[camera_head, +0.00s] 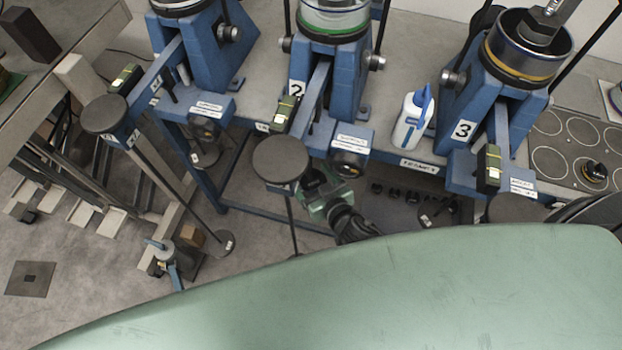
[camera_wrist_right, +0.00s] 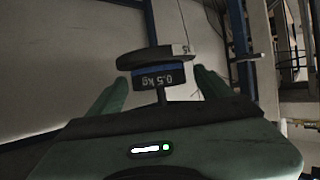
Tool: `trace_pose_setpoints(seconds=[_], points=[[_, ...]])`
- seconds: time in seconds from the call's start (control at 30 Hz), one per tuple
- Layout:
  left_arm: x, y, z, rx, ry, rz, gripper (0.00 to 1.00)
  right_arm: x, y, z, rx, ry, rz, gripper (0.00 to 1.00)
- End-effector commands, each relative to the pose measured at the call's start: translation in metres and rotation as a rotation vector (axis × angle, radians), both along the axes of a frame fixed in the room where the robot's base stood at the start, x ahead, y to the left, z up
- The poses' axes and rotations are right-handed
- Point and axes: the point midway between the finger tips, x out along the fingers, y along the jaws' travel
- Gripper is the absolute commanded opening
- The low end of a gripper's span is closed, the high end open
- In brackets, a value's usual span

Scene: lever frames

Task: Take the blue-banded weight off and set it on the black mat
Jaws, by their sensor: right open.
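In the right wrist view, the blue-banded weight (camera_wrist_right: 160,78) has a blue band above a label reading 0.5 kg upside down. A dark disc lies just above it in the picture. My right gripper (camera_wrist_right: 160,92) is open, with one green finger on each side of the weight's stem and no clear grip on it. In the head view, my right gripper (camera_head: 318,188) is low beside frame 2, near its dark round disc (camera_head: 281,160); I cannot make out the weight there. The black mat (camera_head: 553,127) with white circles lies at the right. My left gripper is not in view.
Frame 2 (camera_head: 346,75) stands between two similar blue frames. A white and blue bottle (camera_head: 413,118) stands between frames 2 and 3. A yellow-banded weight (camera_head: 593,172) sits on the mat, whose other circles look free. A green surface fills the foreground.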

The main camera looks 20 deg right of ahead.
Motion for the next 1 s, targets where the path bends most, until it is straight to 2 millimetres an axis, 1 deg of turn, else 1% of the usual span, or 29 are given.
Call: trace_pose_setpoints(seconds=[0.03, 0.07, 0.1, 0.17, 0.2, 0.27, 0.3, 0.33, 0.63, 0.77, 0.97, 1.0], points=[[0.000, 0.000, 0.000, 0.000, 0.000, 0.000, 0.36, 0.000, 0.000, 0.000, 0.000, 0.000, 0.000, 0.80], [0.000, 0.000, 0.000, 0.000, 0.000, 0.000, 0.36, 0.000, 0.000, 0.000, 0.000, 0.000, 0.000, 0.72], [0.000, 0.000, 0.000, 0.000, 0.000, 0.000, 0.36, 0.000, 0.000, 0.000, 0.000, 0.000, 0.000, 0.61], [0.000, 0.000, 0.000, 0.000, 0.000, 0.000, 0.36, 0.000, 0.000, 0.000, 0.000, 0.000, 0.000, 0.44], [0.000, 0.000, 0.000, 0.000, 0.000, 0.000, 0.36, 0.000, 0.000, 0.000, 0.000, 0.000, 0.000, 0.33], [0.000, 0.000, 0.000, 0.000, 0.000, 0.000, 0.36, 0.000, 0.000, 0.000, 0.000, 0.000, 0.000, 0.16], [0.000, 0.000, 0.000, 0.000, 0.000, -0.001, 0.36, 0.000, 0.000, 0.000, 0.000, 0.000, 0.000, 0.05], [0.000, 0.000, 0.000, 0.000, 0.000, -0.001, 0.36, 0.001, 0.001, 0.002, 0.001, -0.004, 0.001, 0.01], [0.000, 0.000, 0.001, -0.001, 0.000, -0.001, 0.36, 0.001, 0.000, 0.005, 0.000, -0.005, 0.001, 0.01], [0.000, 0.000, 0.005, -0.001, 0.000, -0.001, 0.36, 0.001, 0.000, 0.015, 0.000, -0.006, 0.002, 0.01], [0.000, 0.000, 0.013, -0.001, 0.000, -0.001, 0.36, 0.001, 0.000, 0.043, 0.000, -0.006, 0.004, 0.01], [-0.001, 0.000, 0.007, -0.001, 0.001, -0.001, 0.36, -0.009, -0.001, 0.035, 0.002, 0.000, 0.001, 0.01]])
